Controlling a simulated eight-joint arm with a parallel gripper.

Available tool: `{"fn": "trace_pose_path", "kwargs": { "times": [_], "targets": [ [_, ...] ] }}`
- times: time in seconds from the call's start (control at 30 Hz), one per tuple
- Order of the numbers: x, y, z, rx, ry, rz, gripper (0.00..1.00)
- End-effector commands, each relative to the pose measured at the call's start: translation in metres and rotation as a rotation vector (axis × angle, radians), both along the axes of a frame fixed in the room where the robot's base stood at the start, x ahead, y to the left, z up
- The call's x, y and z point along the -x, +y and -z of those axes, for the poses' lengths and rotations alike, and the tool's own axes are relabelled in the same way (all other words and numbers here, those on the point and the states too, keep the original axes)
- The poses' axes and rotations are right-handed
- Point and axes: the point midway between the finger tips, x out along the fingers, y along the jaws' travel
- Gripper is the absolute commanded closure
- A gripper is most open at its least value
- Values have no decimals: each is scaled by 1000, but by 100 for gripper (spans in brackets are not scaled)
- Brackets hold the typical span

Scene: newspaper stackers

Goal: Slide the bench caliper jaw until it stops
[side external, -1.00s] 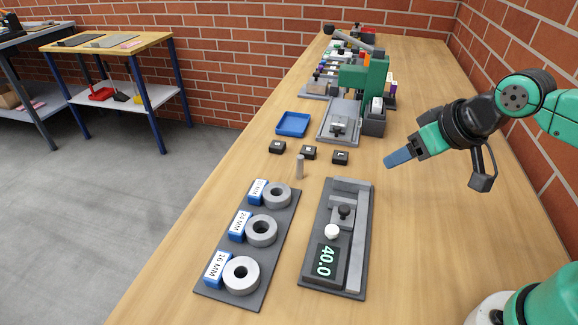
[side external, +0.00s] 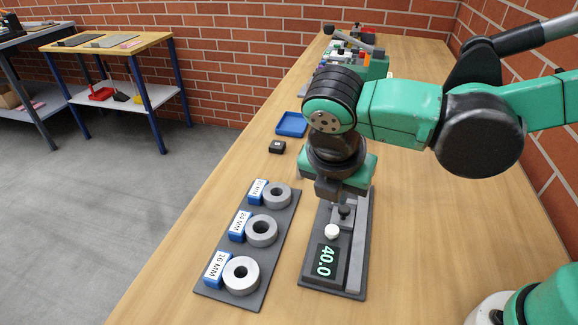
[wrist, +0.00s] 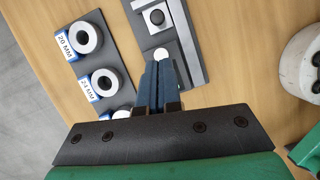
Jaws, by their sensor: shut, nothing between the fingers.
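The bench caliper is a dark grey plate (side external: 309,280) carrying a light rail (side external: 358,250), a black knob (side external: 344,211), a white knob (side external: 332,231) and a display (side external: 326,260) reading 40.0. Its far end is hidden behind my arm in the side view. In the wrist view the black knob (wrist: 157,17) stands in a grey block, with the white knob (wrist: 161,54) below it. My gripper (wrist: 157,66) is shut and empty, its blue fingertips close beside the white knob. I cannot tell whether they touch it. The fingers are hidden in the side view.
Left of the caliper lies a plate (side external: 214,291) with grey rings and blue-and-white MM labels.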

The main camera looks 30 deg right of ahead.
Motion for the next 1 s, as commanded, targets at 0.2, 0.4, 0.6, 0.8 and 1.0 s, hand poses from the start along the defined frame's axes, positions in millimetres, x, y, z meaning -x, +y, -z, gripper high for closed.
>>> {"fn": "trace_pose_path", "kwargs": {
  "times": [0.2,0.4,0.6,0.8,1.0],
  "targets": [
    [-7,-10,29,-3,-1,7,100],
    [-14,-20,59,-4,-3,7,100],
    [-18,-27,79,-5,-2,7,100],
    [-19,-30,86,-5,-2,6,100],
    [-19,-30,86,-5,-2,7,100]
  ]
}}
